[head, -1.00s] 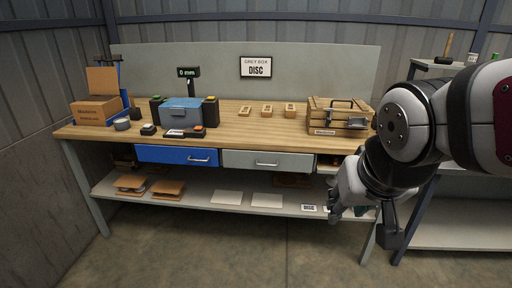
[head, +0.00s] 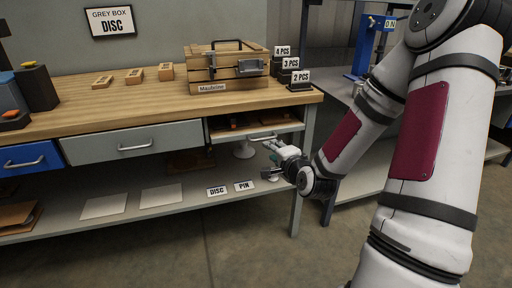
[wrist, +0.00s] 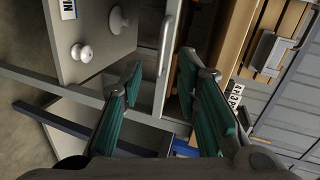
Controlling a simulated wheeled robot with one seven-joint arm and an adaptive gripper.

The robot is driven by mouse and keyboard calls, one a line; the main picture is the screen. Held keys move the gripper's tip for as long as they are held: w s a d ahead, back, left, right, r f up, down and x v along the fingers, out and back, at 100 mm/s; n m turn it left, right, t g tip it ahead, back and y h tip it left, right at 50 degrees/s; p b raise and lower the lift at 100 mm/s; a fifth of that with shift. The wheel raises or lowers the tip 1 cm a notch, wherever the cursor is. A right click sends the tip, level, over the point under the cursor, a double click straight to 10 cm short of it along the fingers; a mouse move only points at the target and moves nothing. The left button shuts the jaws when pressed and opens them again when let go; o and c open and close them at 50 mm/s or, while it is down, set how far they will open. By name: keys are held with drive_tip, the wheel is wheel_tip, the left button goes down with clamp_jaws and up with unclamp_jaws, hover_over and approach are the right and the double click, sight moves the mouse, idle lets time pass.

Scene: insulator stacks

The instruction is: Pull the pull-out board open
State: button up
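The pull-out board (head: 228,134) sits under the bench top at the right end, in a shallow bay beside the grey drawer. Its metal bar handle (head: 262,137) runs along its front. In the wrist view the handle (wrist: 165,45) stands upright in the picture, ahead of and roughly between my fingertips. My gripper (head: 268,158) is below and a little right of the handle in the head view. In the wrist view my gripper (wrist: 160,68) is open, with teal pads apart and nothing between them. I cannot tell whether a finger touches the handle. The board looks pushed in.
The grey drawer (head: 135,146) and blue drawer (head: 28,158) are shut. White insulators (wrist: 82,52) stand on the lower shelf (head: 135,217) near my gripper. A wooden crate (head: 226,69) and number signs (head: 300,85) stand above. A bench leg (head: 299,190) is close to my gripper.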

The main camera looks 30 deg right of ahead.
sight(265, 139)
drive_tip(key=shift+m+t+h, duration=0.3)
drive_tip(key=shift+m, duration=0.6)
drive_tip(key=b+x, duration=0.1)
drive_tip(key=x, duration=0.3)
drive_tip(key=d+b+x, duration=0.1)
drive_tip(key=x, duration=0.4)
drive_tip(key=b+x, duration=0.1)
drive_tip(key=x, duration=0.4)
drive_tip(key=shift+s+d+f+b, duration=0.25)
drive_tip(key=shift+d+f+b, duration=0.05)
drive_tip(key=shift+b, duration=0.1)
clamp_jaws()
